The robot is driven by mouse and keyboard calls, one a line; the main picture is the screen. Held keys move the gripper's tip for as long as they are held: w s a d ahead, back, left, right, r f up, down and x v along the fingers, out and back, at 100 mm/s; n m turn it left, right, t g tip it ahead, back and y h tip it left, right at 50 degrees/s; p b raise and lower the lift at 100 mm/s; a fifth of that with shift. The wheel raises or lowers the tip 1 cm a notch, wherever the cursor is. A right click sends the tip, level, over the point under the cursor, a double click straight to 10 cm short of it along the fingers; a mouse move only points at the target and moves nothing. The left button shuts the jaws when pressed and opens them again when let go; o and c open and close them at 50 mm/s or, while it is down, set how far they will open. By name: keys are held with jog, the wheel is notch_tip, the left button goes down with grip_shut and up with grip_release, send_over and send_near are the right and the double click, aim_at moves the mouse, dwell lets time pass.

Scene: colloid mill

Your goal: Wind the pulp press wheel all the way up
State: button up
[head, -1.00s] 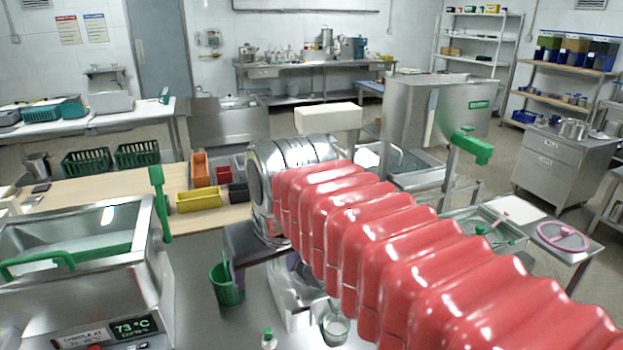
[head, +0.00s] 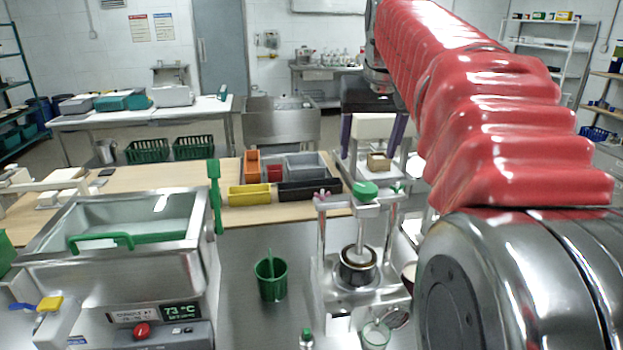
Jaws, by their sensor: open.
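The pulp press appears to be the metal frame with two posts (head: 360,255) right of centre in the head view. A green round hub (head: 365,191) sits on top of its crossbar, above an upright screw. I take this as the press wheel, though its rim is hard to make out. A dark round pot (head: 357,266) stands under the screw. My gripper (head: 371,170) is open, its two purple fingers spread and pointing down. It shows just above and behind the hub in the picture; contact cannot be seen.
A green cup (head: 270,280) stands left of the press, a glass beaker (head: 376,335) in front. A heated steel tank (head: 120,250) fills the left. Coloured bins (head: 250,195) lie behind on the wooden worktop. My red-sleeved arm hides the right side.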

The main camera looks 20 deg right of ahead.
aim_at(365, 187)
jog(key=shift+w+d+r, duration=0.15)
jog(key=shift+d+r, duration=0.05)
jog(key=shift+d, duration=0.3)
jog(key=shift+w+d+r, duration=0.15)
jog(key=shift+d+r, duration=0.05)
jog(key=shift+d, duration=0.3)
jog(key=x, duration=1.3)
jog(key=shift+d+f, duration=0.1)
jog(key=shift+f, duration=0.3)
jog(key=shift+c, duration=0.5)
jog(key=c, duration=0.9)
